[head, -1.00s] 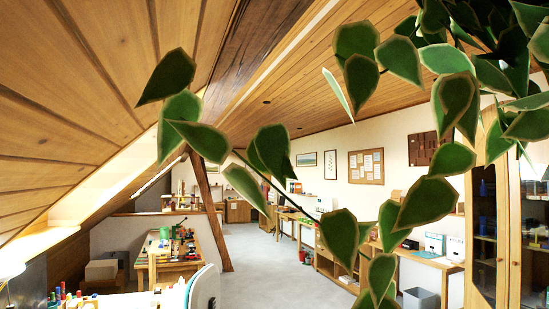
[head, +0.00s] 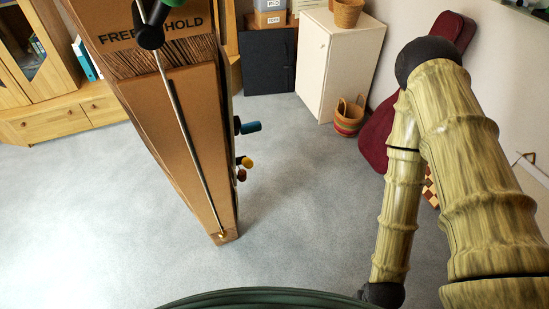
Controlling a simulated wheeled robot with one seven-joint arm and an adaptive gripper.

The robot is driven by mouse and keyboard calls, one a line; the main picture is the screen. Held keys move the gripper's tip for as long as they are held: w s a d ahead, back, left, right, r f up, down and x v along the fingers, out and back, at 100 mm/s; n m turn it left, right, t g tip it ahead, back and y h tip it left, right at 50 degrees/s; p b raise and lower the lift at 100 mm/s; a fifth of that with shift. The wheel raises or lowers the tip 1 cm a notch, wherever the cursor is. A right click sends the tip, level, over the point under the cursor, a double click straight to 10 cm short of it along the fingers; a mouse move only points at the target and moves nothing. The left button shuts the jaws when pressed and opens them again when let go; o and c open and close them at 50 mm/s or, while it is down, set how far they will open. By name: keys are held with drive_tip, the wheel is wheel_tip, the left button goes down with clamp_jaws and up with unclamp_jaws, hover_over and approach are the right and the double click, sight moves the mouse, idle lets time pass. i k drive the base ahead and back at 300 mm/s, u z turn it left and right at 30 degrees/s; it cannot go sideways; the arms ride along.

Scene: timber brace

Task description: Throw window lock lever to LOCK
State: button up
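No window and no lever marked LOCK can be made out in the head view. A wooden timber post (head: 180,135) stands at the left centre, with the words FREE and HOLD near its top. A dark rounded fitting (head: 150,37) with a green end sits over those words at the top edge. A thin metal rod (head: 185,130) runs from it down the post's face to a small brass-coloured fitting (head: 221,235). My gripper is out of view.
My bamboo-patterned arm fills the right side. A white cabinet (head: 338,70), a striped basket (head: 348,117) and a dark red instrument-shaped case (head: 385,135) stand behind. A wooden cabinet (head: 60,115) is at left. Grey floor (head: 290,220) lies open around the post.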

sight(248, 162)
drive_tip(key=z, duration=0.95)
drive_tip(key=i, duration=0.7)
drive_tip(key=u, duration=1.8)
